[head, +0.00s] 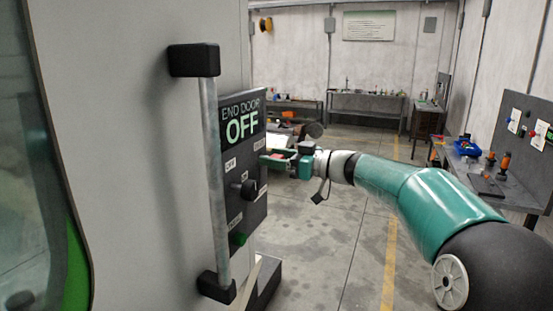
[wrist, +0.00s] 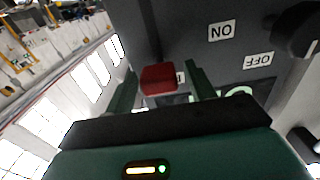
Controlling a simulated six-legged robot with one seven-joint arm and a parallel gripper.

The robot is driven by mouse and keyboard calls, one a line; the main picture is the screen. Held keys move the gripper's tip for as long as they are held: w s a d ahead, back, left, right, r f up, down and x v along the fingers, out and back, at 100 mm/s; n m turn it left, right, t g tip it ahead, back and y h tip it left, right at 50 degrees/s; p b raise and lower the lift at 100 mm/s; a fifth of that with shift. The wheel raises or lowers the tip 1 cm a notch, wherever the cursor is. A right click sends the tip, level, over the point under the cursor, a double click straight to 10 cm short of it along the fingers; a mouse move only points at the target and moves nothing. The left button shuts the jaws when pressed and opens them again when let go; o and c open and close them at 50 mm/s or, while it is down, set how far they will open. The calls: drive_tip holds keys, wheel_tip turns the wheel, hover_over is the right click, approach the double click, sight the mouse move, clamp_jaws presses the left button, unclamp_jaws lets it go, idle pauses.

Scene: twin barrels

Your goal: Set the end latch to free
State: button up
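A dark control panel (head: 247,150) is on the pale machine wall, with a screen (head: 241,122) reading "END DOOR OFF". It carries a black knob (head: 249,190), a green button (head: 240,238) and small white labels. My gripper (head: 268,158) is at the panel's right side. In the wrist view, the panel (wrist: 190,38) appears upside down with ON and OFF labels beside the black knob (wrist: 305,30). A red block-like part (wrist: 158,78) shows between my open fingers (wrist: 159,82), with gaps on both sides. Contact and which part is the end latch cannot be told.
A vertical grey handle bar (head: 214,180) with black end mounts stands out left of the panel. A workbench with a blue bin (head: 467,148) is at the right. Benches (head: 365,105) stand along the back wall. The concrete floor between is mostly clear.

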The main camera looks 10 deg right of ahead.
drive_tip(key=v, duration=1.3)
drive_tip(key=shift+s+d, duration=0.25)
drive_tip(key=shift+d, duration=0.05)
drive_tip(key=s+a+f+m+g+h, duration=0.5)
drive_tip(key=s+a+f, duration=0.45)
drive_tip(key=a, duration=0.45)
drive_tip(key=s+d+f+m+h, duration=0.1)
drive_tip(key=s+f+m+h, duration=0.2)
drive_tip(key=s, duration=0.6)
drive_tip(key=s+d+f+m+h, duration=0.1)
drive_tip(key=s+f+m+h, duration=0.1)
drive_tip(key=s+f+h, duration=0.4)
drive_tip(key=shift+s+d+f+m+h, duration=0.35)
drive_tip(key=shift+s+f, duration=0.3)
drive_tip(key=shift+s, duration=1.15)
